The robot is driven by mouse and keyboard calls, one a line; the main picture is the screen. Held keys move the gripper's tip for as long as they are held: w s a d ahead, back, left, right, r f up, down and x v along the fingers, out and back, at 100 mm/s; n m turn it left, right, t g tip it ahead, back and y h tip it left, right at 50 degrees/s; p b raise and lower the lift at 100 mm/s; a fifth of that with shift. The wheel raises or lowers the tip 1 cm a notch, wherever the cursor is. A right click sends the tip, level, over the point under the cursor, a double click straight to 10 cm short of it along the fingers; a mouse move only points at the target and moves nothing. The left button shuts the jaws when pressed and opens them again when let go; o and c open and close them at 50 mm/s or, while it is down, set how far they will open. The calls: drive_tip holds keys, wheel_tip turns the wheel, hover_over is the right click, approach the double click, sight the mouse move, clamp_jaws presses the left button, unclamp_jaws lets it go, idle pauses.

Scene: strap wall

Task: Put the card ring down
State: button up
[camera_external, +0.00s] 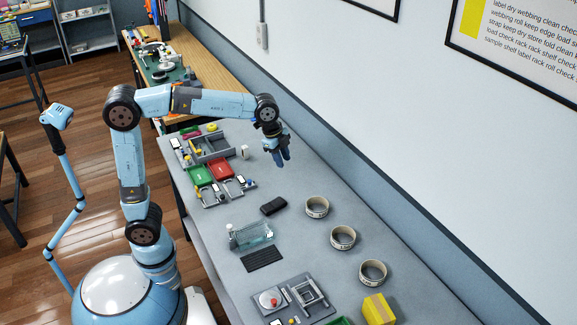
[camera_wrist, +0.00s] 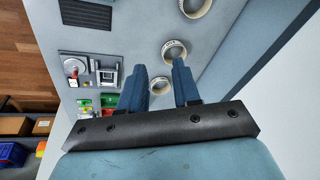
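Three pale card rings lie apart in a row on the grey bench: one ring (camera_external: 317,215), a middle ring (camera_external: 343,247) and a ring nearest the outside camera (camera_external: 373,281). Rings also show in the wrist view, one at the top edge (camera_wrist: 206,12), one just past the fingertips (camera_wrist: 184,53), and one partly hidden between the fingers (camera_wrist: 164,90). My gripper (camera_external: 283,158) is raised above the bench, fingers pointing down, beyond the row of rings. In the wrist view my gripper (camera_wrist: 160,75) has its fingers apart, with nothing held between them.
A black block (camera_external: 273,206), a clear glassy container (camera_external: 250,235) and a dark ribbed mat (camera_external: 264,259) lie left of the rings. A yellow box (camera_external: 379,310) stands at the near end. Grey trays with green and red bins (camera_external: 221,169) are farther back. The wall (camera_external: 400,150) borders the right.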

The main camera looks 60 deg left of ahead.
drive_tip(key=s+a+n+t, duration=0.1)
drive_tip(key=s+a+n, duration=0.2)
drive_tip(key=s+a, duration=0.35)
drive_tip(key=s+a+n+t, duration=0.1)
drive_tip(key=s+a+n, duration=0.3)
drive_tip(key=s, duration=0.5)
drive_tip(key=s+a+f+n, duration=0.2)
drive_tip(key=s+f+n, duration=0.1)
drive_tip(key=s, duration=0.3)
drive_tip(key=s+a+f+n+t+y, duration=0.1)
drive_tip(key=s+a+f+n, duration=0.1)
drive_tip(key=s, duration=0.5)
drive_tip(key=shift+a+f+n, duration=0.4)
drive_tip(key=shift+a, duration=0.2)
